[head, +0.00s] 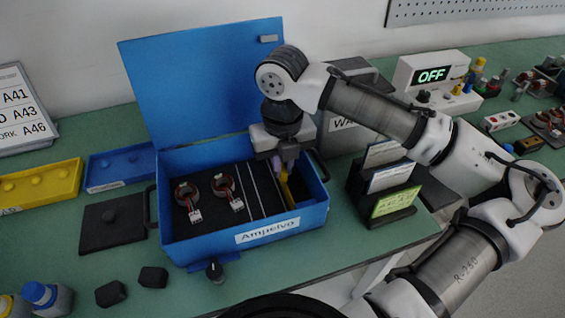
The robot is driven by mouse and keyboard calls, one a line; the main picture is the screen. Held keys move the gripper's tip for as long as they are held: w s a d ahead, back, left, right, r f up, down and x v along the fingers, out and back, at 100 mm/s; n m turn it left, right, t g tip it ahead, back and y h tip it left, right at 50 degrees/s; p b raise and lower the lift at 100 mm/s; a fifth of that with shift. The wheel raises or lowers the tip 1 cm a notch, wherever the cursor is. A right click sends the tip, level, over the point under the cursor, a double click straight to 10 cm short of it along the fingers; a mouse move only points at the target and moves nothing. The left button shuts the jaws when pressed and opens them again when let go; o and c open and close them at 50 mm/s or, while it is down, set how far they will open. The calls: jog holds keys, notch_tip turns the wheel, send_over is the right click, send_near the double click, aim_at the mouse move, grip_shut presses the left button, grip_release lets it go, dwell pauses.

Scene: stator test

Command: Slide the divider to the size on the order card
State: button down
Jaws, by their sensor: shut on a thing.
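A blue box (180,250) labelled "Ampelvo" stands open on the bench, its lid raised at the back. Inside are two ring-shaped stators with red windings on black foam, and two thin pale strips to their right. A narrow yellow piece, apparently the divider (287,194), stands in the right part of the box. My gripper (282,168) points down into that part and is shut on the yellow piece; the arm hides some of the contact. Cards stand in a black holder right of the box, a green card (395,202) in front; their text is too small to read surely.
A yellow tray (40,186), a blue tray (120,167) and a black plate (112,222) lie left of the box. A grey bin (345,125) and a device reading "OFF" (432,76) stand behind right. Black blocks and a knob lie in front. The front bench is partly clear.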

jog(key=s+a, duration=0.1)
jog(key=a, duration=0.1)
jog(key=a+p, duration=0.1)
jog(key=a, duration=0.2)
jog(key=s+a+p, duration=0.1)
jog(key=a, duration=0.2)
jog(key=shift+s, duration=0.3)
jog(key=c, duration=1.5)
grip_release()
notch_tip(320, 180, up, 14)
jog(key=shift+f, duration=0.1)
